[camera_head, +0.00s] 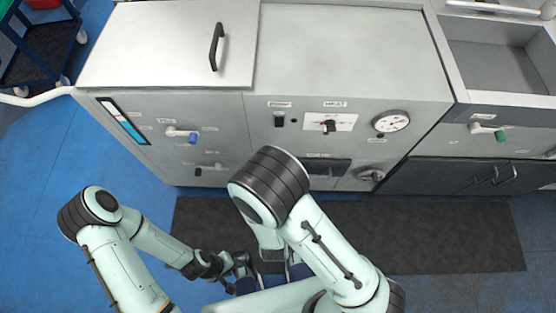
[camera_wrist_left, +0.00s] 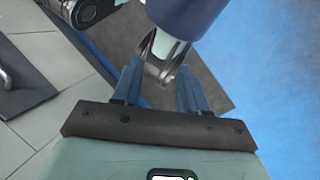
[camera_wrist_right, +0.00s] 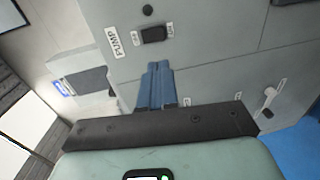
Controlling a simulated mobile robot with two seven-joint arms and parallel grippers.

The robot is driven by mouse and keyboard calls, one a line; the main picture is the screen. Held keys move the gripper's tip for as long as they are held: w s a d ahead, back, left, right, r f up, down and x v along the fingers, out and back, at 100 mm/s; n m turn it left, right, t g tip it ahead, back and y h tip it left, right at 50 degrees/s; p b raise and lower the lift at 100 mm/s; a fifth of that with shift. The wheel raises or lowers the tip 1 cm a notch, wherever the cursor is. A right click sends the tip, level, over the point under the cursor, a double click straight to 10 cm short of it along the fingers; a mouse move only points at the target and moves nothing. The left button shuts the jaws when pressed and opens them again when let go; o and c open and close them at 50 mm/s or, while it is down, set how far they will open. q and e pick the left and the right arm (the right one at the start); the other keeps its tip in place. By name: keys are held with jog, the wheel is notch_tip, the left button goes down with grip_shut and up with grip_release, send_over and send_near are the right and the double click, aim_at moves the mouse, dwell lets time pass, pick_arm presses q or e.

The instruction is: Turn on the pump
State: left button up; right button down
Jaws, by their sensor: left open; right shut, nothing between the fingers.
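A black pump switch (camera_wrist_right: 154,34) sits on a grey panel in the right wrist view, beside a PUMP label (camera_wrist_right: 114,43) and small ON and OFF marks. My right gripper (camera_wrist_right: 158,66) is shut and empty; its blue fingertips appear just below the switch in that picture, and contact cannot be told. In the head view my right arm hides this gripper. My left gripper (camera_head: 243,265) is low in the head view, away from the cabinet. In the left wrist view its fingers (camera_wrist_left: 159,72) are open, with part of my own body behind them.
The cabinet front carries a heat knob (camera_head: 328,126), a round gauge (camera_head: 391,122), a blue-handled valve (camera_head: 182,134) and another black switch or control (camera_head: 279,120) whose label is too small to read. A dark mat (camera_head: 450,235) lies on the blue floor. A cart (camera_head: 40,50) stands far left.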

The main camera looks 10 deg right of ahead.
aim_at(280, 126)
pick_arm(q)
jog(key=shift+t, duration=0.5)
jog(key=w+f+b, duration=0.1)
jog(key=f+b, duration=0.1)
jog(key=f, duration=0.1)
jog(key=w+f+b, duration=0.1)
jog(key=b, duration=0.1)
jog(key=shift+w+a+f, duration=0.15)
jog(key=shift+w+a, duration=0.1)
jog(key=shift+w, duration=0.05)
pick_arm(e)
jog(key=x, duration=1.3)
jog(key=shift+f, duration=0.1)
jog(key=shift+w+d+t, duration=0.1)
jog(key=shift+w+t, duration=0.05)
jog(key=shift+t, duration=0.15)
pick_arm(q)
jog(key=shift+w+a+f, duration=0.15)
jog(key=shift+w+f, duration=0.15)
pick_arm(e)
jog(key=shift+f, duration=0.1)
